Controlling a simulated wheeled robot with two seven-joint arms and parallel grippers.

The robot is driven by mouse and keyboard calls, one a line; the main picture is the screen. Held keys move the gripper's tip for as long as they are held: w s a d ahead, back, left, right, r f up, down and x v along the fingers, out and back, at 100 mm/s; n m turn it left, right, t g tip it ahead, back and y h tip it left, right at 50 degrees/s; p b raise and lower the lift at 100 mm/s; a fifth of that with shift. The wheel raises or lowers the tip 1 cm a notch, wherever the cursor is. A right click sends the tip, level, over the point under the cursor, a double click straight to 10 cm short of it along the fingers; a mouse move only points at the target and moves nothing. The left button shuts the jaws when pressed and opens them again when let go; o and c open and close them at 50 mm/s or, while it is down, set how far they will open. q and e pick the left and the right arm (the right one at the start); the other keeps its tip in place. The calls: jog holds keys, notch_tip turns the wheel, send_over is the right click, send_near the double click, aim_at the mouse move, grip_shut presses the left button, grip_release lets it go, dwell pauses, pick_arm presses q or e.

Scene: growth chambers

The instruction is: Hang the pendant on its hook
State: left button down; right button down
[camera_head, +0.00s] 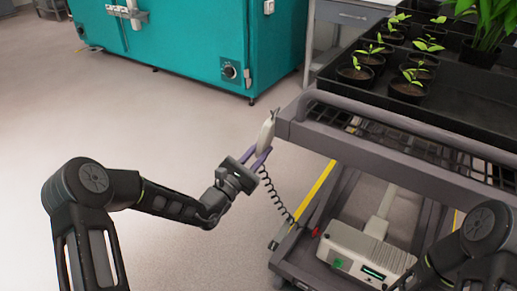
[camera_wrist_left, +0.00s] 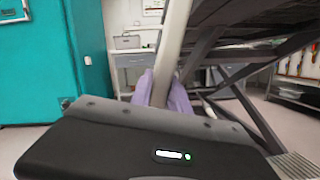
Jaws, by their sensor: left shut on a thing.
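The pendant (camera_head: 267,132) is a slim, pale handheld piece, roughly upright, at the left corner of the cart. My left gripper (camera_head: 258,156), with purple fingers, is shut on its lower part. In the left wrist view the pendant (camera_wrist_left: 174,38) rises between the fingers (camera_wrist_left: 163,92) close to the cart frame. A black coiled cord (camera_head: 277,198) hangs below the gripper down to the cart's lower level. I cannot make out the hook, nor whether the pendant touches the cart. My right arm shows at the lower right; its gripper is out of frame.
The grey cart (camera_head: 330,142) carries a black tray (camera_head: 455,103) with several potted seedlings. A white box with a green display (camera_head: 365,257) sits on its lower shelf. A teal chamber (camera_head: 195,45) stands behind. The floor (camera_head: 150,130) left of the cart is clear.

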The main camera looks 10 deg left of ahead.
pick_arm(q)
jog(key=shift+d+f, duration=0.1)
jog(key=shift+d, duration=0.05)
dwell(0.4)
jog(key=shift+f+b, duration=0.55)
jog(key=shift+f, duration=0.35)
jog(key=c, duration=1.2)
grip_release()
jog(key=shift+o, duration=0.4)
jog(key=shift+o, duration=1)
jog(key=shift+s, duration=0.15)
